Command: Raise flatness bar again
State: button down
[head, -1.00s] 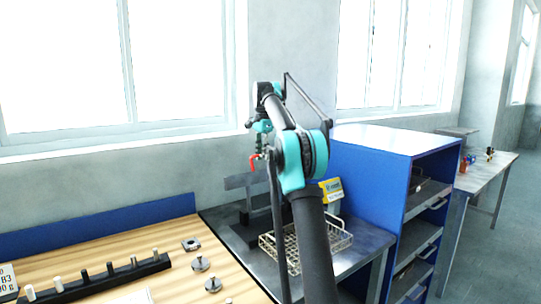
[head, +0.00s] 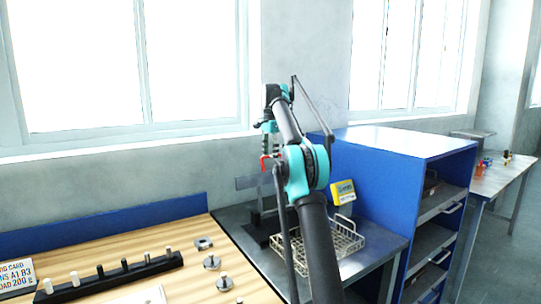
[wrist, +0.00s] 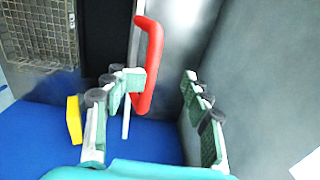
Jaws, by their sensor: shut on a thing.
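The flatness bar is a grey bar (head: 247,182) on a dark stand (head: 262,222) at the back of the steel table, partly hidden by my arm. A red handle (head: 264,163) shows at my gripper (head: 270,150). In the wrist view the red handle (wrist: 148,65) stands upright between the fingers of my gripper (wrist: 165,88), against the left finger. How the handle joins the bar is hidden.
A blue cabinet (head: 385,140) stands to the right. A wooden bench (head: 205,284) at left holds a black rack (head: 115,276) of weights. The wall is close behind.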

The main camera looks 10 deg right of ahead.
jog(key=c, duration=1.3)
grip_release()
jog(key=shift+w+a+f, duration=0.25)
jog(key=shift+w+a, duration=0.05)
jog(key=shift+w, duration=0.2)
jog(key=shift+c, duration=0.6)
jog(key=shift+s+d+r, duration=0.1)
jog(key=shift+s+d, duration=0.05)
jog(key=shift+c, duration=0.4)
jog(key=shift+s, duration=0.1)
jog(key=shift+c, duration=0.3)
jog(key=shift+s+d+r, duration=0.2)
jog(key=shift+s+d, duration=0.1)
jog(key=shift+s, duration=0.3)
jog(key=s+d+f, duration=0.1)
jog(key=s+d, duration=0.2)
jog(key=s, duration=0.4)
jog(key=s+d+f, duration=0.1)
jog(key=s+d, duration=0.2)
jog(key=s, duration=0.5)
jog(key=shift+s+d+f, duration=0.75)
jog(key=shift+s+f, duration=0.85)
jog(key=shift+s, duration=0.05)
jog(key=shift+s+d+f, duration=0.7)
jog(key=shift+s+f, duration=0.95)
jog(key=shift+s, duration=0.05)
jog(key=shift+s+d+f, duration=0.75)
jog(key=shift+s+f, duration=0.85)
jog(key=shift+s, duration=0.05)
